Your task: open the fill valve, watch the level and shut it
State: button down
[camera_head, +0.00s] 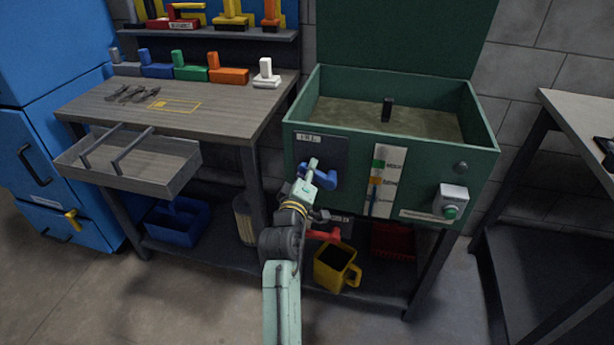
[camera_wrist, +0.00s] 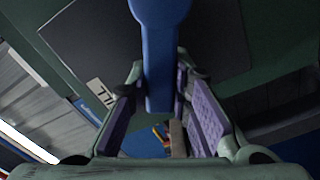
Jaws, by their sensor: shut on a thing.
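The blue fill valve handle (camera_head: 326,173) sits on a dark plate, under a small white label, at the left of the green tank's front (camera_head: 400,147). My gripper (camera_head: 311,170) is at this handle and shut on it. In the wrist view the blue handle (camera_wrist: 160,60) runs between the two purple pads of my gripper (camera_wrist: 163,84). The level gauge (camera_head: 387,180) is a white strip with green and orange marks and a narrow tube with some blue low down. The exact level is too small to tell. Part of the handle is hidden behind my gripper.
The open tank holds murky liquid (camera_head: 345,114) with a dark post. A box with a green button (camera_head: 450,202) is at the front right. A red handle (camera_head: 324,235) and yellow jug (camera_head: 335,267) are below. A workbench (camera_head: 185,105) with an open drawer stands left.

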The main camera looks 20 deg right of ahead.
aim_at(334, 155)
jog(key=m, duration=0.1)
jog(key=r+m, duration=0.1)
jog(key=d+m, duration=0.1)
jog(key=shift+s+r+m+b, duration=0.25)
jog(key=shift+s+m+b, duration=0.15)
jog(key=m, duration=0.1)
jog(key=d+r+m, duration=0.1)
jog(key=shift+s+m+b, duration=0.3)
jog(key=shift+b, duration=0.1)
jog(key=m, duration=0.1)
jog(key=d+m, duration=0.1)
jog(key=s+m+b, duration=0.1)
jog(key=shift+d+r, duration=0.25)
jog(key=shift+s+d+r+m+b, duration=0.1)
jog(key=shift+s+d+m+b, duration=0.15)
jog(key=shift+m, duration=0.5)
jog(key=shift+s+d+m+b, duration=0.1)
jog(key=shift+d+m+b, duration=0.15)
jog(key=shift+m, duration=0.5)
jog(key=shift+d, duration=0.1)
jog(key=c, duration=1.4)
grip_release()
jog(key=shift+c, duration=0.2)
jog(key=shift+s, duration=0.1)
jog(key=v, duration=1.2)
